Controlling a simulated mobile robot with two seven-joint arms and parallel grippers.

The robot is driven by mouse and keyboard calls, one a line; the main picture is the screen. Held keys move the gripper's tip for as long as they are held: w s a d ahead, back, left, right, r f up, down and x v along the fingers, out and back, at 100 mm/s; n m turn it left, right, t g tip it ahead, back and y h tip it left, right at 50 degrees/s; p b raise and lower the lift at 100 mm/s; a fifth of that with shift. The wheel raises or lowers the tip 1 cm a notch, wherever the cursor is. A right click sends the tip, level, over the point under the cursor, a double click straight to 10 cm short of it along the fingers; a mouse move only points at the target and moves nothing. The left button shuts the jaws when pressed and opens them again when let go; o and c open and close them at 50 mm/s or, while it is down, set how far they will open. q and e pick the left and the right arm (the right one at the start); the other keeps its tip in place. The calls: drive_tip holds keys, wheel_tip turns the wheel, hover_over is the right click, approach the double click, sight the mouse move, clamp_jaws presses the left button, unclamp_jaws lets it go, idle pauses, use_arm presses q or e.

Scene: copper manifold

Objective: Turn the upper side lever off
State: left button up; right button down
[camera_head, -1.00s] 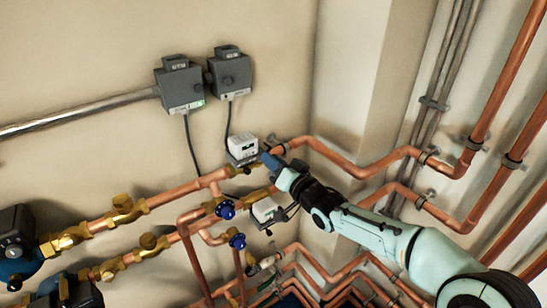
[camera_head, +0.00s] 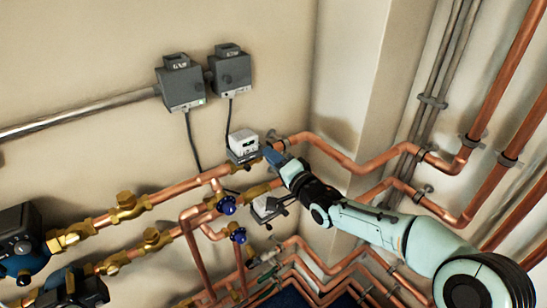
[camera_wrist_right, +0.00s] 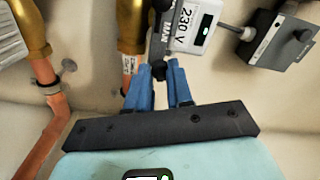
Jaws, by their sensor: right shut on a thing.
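My right gripper (camera_head: 270,152) reaches in from the right to the upper copper pipe, just right of the white meter box (camera_head: 243,145). In the right wrist view its two blue fingers (camera_wrist_right: 160,82) are closed around the end of a dark lever (camera_wrist_right: 157,68), close to the brass fitting (camera_wrist_right: 131,35) and the box (camera_wrist_right: 196,25) marked 230 V. The fingers and wrist hide the lever in the head view. My left gripper is out of view.
Blue valve knobs (camera_head: 227,205) sit lower left on the pipes. A second white box (camera_head: 265,207) is just below my right gripper. Two grey wall boxes (camera_head: 180,85) hang above with cables running down. Copper pipes (camera_head: 375,160) run close to my right arm.

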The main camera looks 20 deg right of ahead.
idle(0.3)
drive_tip(key=c, duration=1)
unclamp_jaws()
drive_tip(key=shift+s, duration=0.15)
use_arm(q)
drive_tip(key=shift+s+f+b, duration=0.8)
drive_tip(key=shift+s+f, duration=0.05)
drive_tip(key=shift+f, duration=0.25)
use_arm(e)
drive_tip(key=v, duration=1.3)
drive_tip(key=shift+s, duration=0.1)
